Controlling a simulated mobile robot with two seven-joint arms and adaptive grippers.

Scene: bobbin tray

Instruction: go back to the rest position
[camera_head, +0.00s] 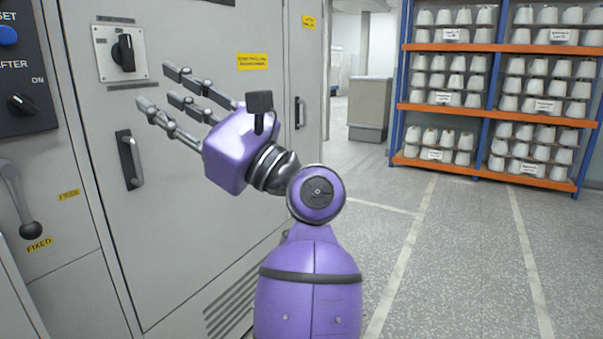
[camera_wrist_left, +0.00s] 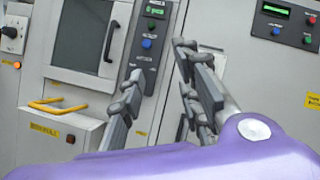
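My left gripper (camera_head: 160,88) is raised in front of the grey cabinet in the head view, with its fingers pointing left. The fingers are spread apart and nothing is between them. In the left wrist view the gripper (camera_wrist_left: 160,68) also shows its fingers apart and empty, in front of a machine front. My right gripper is in neither view.
The grey cabinet (camera_head: 185,240) has a rotary switch (camera_head: 124,53), a door handle (camera_head: 130,160) and a lever (camera_head: 18,195). A shelf rack (camera_head: 495,110) of white bobbins stands at the back right. The floor (camera_head: 450,260) before it is clear. A yellow handle (camera_wrist_left: 58,106) shows in the wrist view.

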